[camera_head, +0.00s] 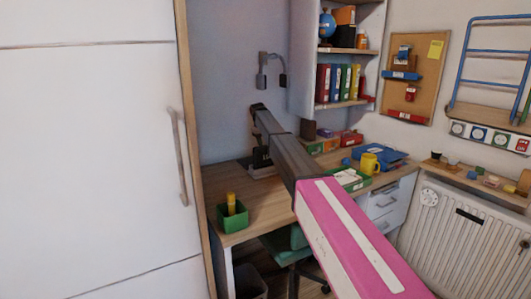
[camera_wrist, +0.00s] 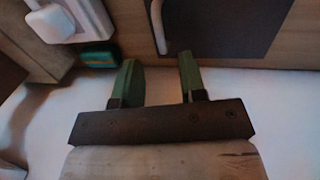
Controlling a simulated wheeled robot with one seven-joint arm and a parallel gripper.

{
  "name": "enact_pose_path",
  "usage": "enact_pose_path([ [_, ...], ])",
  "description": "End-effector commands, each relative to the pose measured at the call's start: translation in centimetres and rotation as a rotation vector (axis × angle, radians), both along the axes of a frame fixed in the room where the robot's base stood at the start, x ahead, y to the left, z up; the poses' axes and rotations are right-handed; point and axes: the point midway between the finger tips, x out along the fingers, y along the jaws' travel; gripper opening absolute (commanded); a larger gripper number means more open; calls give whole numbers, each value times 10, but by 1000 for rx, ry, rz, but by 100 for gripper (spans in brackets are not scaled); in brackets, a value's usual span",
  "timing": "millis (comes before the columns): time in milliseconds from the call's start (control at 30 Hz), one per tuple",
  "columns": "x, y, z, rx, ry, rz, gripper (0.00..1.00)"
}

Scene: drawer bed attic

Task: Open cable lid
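In the wrist view, a dark flat panel (camera_wrist: 215,25), which appears to be the cable lid, is set in the wooden desktop. A thin pale curved strip (camera_wrist: 158,28) runs along its left edge; I cannot tell whether it is a handle or a cable. My gripper (camera_wrist: 158,62) has two green fingers spread apart with nothing between them. The fingertips are just short of the panel's near edge, with the strip's end between them in the picture; contact cannot be told. In the head view, my arm reaches the desk's back left, and the fingers are not clear there.
In the wrist view, a white object (camera_wrist: 68,20) and a small green block (camera_wrist: 100,55) lie left of my gripper. In the head view, the desk (camera_head: 265,203) holds a green pen box (camera_head: 232,219) and a yellow mug (camera_head: 370,164). A wardrobe (camera_head: 90,150) stands left.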

Motion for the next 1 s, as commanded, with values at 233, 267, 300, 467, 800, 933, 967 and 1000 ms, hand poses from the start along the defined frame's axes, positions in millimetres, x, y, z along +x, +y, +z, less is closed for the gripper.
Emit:
enact_pose_path([
  [233,5,-7,-43,1,1,0,38],
  [267,5,-8,-48,0,0,0,38],
  [300,6,-8,-52,0,0,0,38],
  [467,7,-10,-61,1,-1,0,38],
  [800,7,-10,-61,1,-1,-1,0],
  [933,7,-10,-61,1,-1,-1,0],
  [967,7,-10,-61,1,-1,-1,0],
  [1000,7,-10,-60,-1,-2,-1,0],
])
